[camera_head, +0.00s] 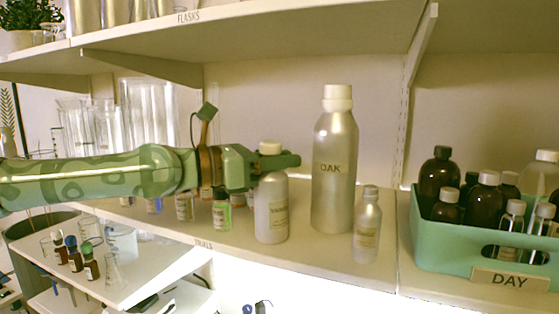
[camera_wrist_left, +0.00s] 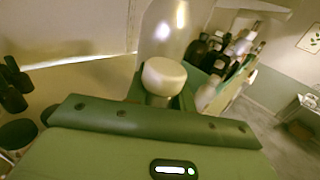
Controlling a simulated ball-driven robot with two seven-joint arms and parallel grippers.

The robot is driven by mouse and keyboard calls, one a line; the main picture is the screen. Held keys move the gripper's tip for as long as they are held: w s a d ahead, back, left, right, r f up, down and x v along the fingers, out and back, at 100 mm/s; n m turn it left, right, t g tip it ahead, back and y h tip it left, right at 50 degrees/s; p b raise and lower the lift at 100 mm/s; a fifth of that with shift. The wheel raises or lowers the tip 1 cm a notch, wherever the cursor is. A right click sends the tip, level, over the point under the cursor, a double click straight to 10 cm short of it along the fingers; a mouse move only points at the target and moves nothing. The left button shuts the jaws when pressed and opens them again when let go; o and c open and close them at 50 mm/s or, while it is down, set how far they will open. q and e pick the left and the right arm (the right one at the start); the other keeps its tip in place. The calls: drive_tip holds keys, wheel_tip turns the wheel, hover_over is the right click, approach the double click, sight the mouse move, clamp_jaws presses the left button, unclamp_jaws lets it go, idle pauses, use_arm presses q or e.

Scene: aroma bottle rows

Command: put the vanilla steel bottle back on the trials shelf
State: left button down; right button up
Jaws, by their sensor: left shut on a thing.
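The vanilla steel bottle (camera_head: 271,210), grey with a white cap and a small label hard to read, is upright at the front of the trials shelf (camera_head: 325,255). Its base looks at or very close to the shelf board; I cannot tell whether it touches. My left gripper (camera_head: 277,162) comes in from the left and is shut around its neck, just below the cap. In the left wrist view the white cap (camera_wrist_left: 164,76) shows between the fingers, and the bottle's body is hidden. My right gripper is in neither view.
A tall OAK bottle (camera_head: 335,165) and a small steel bottle (camera_head: 367,228) stand to the right. A green DAY crate (camera_head: 430,236) with dark bottles is further right. Small vials (camera_head: 222,215) and glassware stand to the left. The FLASKS shelf (camera_head: 260,30) hangs above.

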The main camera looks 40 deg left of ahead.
use_arm(q)
drive_tip(key=shift+s+f, duration=0.1)
drive_tip(key=c, duration=1.2)
unclamp_jaws()
drive_tip(key=shift+s+a+b, duration=0.15)
drive_tip(key=shift+s+b, duration=0.1)
drive_tip(key=shift+b, duration=0.05)
drive_tip(key=b+v, duration=0.6)
drive_tip(key=v, duration=0.5)
drive_tip(key=shift+s, duration=0.2)
